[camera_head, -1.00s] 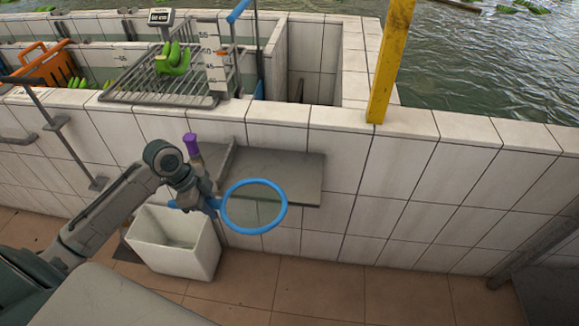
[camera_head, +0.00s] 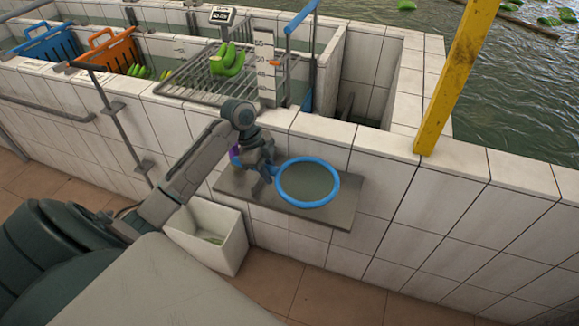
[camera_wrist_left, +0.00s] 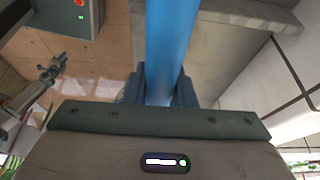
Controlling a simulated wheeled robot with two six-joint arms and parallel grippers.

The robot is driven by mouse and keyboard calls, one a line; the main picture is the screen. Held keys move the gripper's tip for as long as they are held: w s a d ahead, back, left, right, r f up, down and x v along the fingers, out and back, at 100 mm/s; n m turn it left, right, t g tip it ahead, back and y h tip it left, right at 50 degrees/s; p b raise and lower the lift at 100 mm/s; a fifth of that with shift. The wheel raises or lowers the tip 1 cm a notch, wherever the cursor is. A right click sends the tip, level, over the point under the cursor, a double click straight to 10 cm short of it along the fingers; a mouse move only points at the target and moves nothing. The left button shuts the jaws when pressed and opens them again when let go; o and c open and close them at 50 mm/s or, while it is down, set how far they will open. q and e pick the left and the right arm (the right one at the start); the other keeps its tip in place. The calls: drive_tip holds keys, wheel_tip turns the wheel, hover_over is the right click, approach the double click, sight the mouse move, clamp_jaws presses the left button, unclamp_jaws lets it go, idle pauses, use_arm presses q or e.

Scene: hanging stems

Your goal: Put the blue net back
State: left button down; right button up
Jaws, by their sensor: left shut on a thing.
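The blue net (camera_head: 307,204) shows as a round blue hoop with a short handle in the head view. My left gripper (camera_head: 268,172) is shut on its handle. The hoop is held in front of and over the grey shelf (camera_head: 345,212) on the tiled wall; whether it touches the shelf I cannot tell. In the left wrist view the blue handle (camera_wrist_left: 165,45) runs up from between the jaws (camera_wrist_left: 160,90). A purple thing (camera_head: 235,155) is mostly hidden behind my left gripper.
A white bin (camera_head: 212,238) stands on the floor below the shelf. A yellow post (camera_head: 455,85) rises at the right.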

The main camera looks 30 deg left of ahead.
sight(288, 169)
use_arm(q)
drive_tip(key=w, duration=0.2)
drive_tip(key=w+d+p, duration=0.1)
drive_tip(key=w, duration=0.1)
drive_tip(key=w+d, duration=0.1)
drive_tip(key=w, duration=0.1)
drive_tip(key=shift+w+d+f, duration=0.15)
drive_tip(key=shift+w+f, duration=0.15)
drive_tip(key=shift+w, duration=0.05)
wheel_tip(288, 169, down, 3)
drive_tip(key=shift+s+f+p, duration=0.1)
drive_tip(key=shift+f+p, duration=0.1)
drive_tip(key=shift+p, duration=0.8)
drive_tip(key=shift+f, duration=0.1)
drive_tip(key=c, duration=1.2)
unclamp_jaws()
